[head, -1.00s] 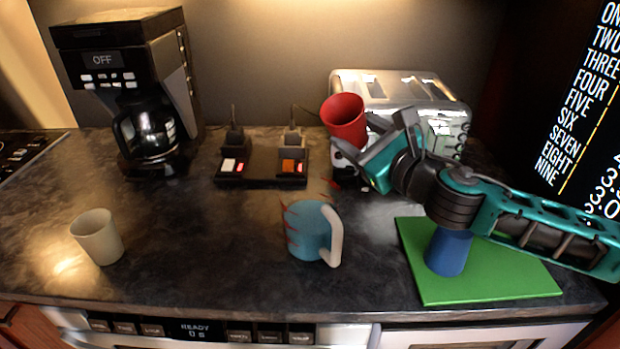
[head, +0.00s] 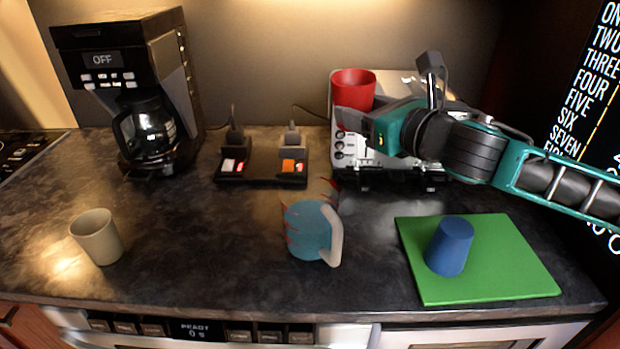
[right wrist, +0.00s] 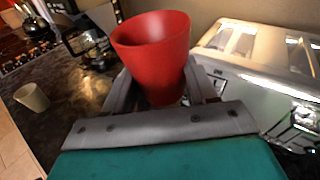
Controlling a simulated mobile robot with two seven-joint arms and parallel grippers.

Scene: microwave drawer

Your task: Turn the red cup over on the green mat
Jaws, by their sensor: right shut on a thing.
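The red cup (head: 354,90) is held in the air in front of the toaster, upright with its open mouth facing up. My right gripper (head: 358,118) is shut on its lower part. In the right wrist view the red cup (right wrist: 153,55) sits between the two fingers, its rim toward the top. The green mat (head: 510,262) lies on the counter at the right, well below and to the right of the cup. A blue cup (head: 450,247) stands upside down on the mat's left part. My left gripper is not in view.
A blue mug with a white handle (head: 308,230) stands mid-counter. A beige cup (head: 97,238) is at the left. A coffee maker (head: 130,90), a black switch box (head: 262,168) and the silver toaster (head: 345,150) line the back. The mat's right half is bare.

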